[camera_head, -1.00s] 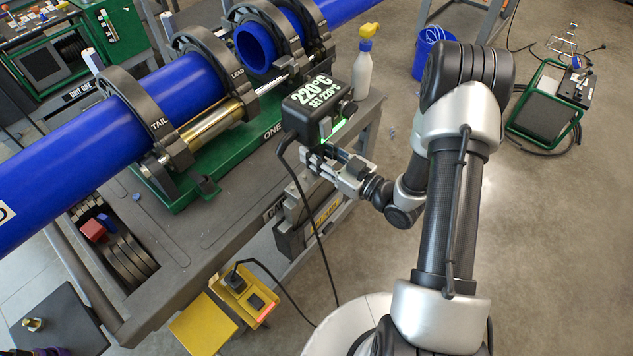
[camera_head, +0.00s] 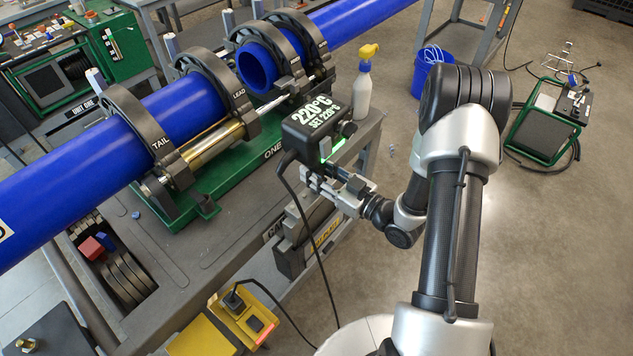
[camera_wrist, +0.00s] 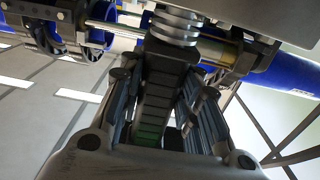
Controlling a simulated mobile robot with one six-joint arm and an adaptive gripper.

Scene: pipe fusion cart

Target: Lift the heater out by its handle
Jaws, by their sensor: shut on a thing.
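The heater is a dark box (camera_head: 317,127) with a lit display reading 220°C, set 220°C, and a green light on its side. In the head view it is at the cart's right edge, with a black cable hanging from it. My gripper (camera_head: 335,185) is just below the box, shut on the heater's handle. In the wrist view the ribbed black handle (camera_wrist: 165,95) runs between the fingers of my gripper (camera_wrist: 168,110). The heater's plate is hidden in the head view.
Blue pipes (camera_head: 90,165) lie in the dark clamps of the green fusion machine (camera_head: 250,150) beside the heater. A spray bottle (camera_head: 363,90) stands behind it. A yellow power box (camera_head: 240,318) sits below. Open floor (camera_head: 560,240) lies to the right.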

